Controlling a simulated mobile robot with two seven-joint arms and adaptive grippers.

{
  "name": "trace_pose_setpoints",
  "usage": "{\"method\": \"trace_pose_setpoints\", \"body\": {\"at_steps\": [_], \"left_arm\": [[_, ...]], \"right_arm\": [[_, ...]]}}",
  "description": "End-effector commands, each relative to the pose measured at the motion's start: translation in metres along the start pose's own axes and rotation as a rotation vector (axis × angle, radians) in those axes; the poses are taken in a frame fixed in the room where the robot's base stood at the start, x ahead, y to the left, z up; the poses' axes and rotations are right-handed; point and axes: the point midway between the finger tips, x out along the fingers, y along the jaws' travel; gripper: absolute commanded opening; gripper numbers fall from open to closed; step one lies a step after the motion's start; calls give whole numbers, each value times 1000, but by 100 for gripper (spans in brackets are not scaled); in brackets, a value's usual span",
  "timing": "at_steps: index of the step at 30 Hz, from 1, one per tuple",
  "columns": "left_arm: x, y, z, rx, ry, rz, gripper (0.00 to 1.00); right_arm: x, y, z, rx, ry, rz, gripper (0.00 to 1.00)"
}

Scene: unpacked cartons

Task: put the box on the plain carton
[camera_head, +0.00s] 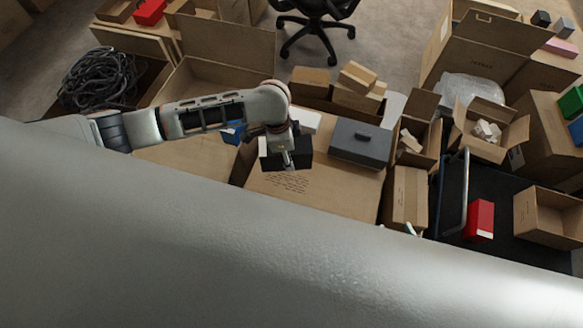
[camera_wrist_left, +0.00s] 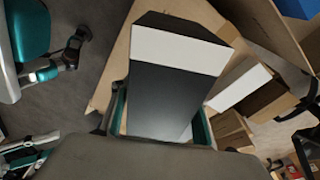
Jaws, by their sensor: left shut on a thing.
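The box is black with a white band, seen in the left wrist view (camera_wrist_left: 170,85) and, small, in the head view (camera_head: 304,147). My left gripper (camera_head: 287,160) is shut on it; the teal finger pads flank it in the wrist view. The box is above a closed carton with printed lines (camera_head: 325,190); I cannot tell whether it touches. Left of that, a carton top (camera_head: 185,158) shows no print and looks like the plain carton; my left arm partly covers it. Only pale tips of my right gripper (camera_head: 411,230) show at the lower right.
A blue item (camera_head: 233,132) lies near the unprinted top. Open cartons (camera_head: 490,125), a dark cart with a red box (camera_head: 480,220), and a cable coil (camera_head: 97,78) surround them.

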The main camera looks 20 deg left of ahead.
Motion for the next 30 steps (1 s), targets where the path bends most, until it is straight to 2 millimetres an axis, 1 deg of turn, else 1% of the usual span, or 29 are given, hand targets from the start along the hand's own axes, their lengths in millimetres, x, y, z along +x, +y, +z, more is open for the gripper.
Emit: {"method": "trace_pose_setpoints", "body": {"at_steps": [1,4,6,12,14,19,22,24,30], "left_arm": [[16,2,3,-2,-1,6,9],[31,1,4,-1,1,4,9],[38,1,5,-1,0,2,9],[45,0,6,0,3,-1,9],[51,0,7,0,2,0,9],[80,2,13,-1,-1,5,9],[96,2,15,-2,-1,5,9],[99,1,15,-1,0,3,9],[96,-1,14,1,3,-3,9]], "right_arm": [[3,1,4,-3,0,3,40],[7,6,3,-10,7,12,40],[9,8,1,-15,12,17,40],[11,11,-6,-19,26,22,40],[12,10,-3,-19,22,21,40],[16,5,18,-25,-6,15,40],[17,4,26,-30,-19,13,40],[17,4,26,-34,-19,14,40],[16,8,14,-34,0,20,40]]}}
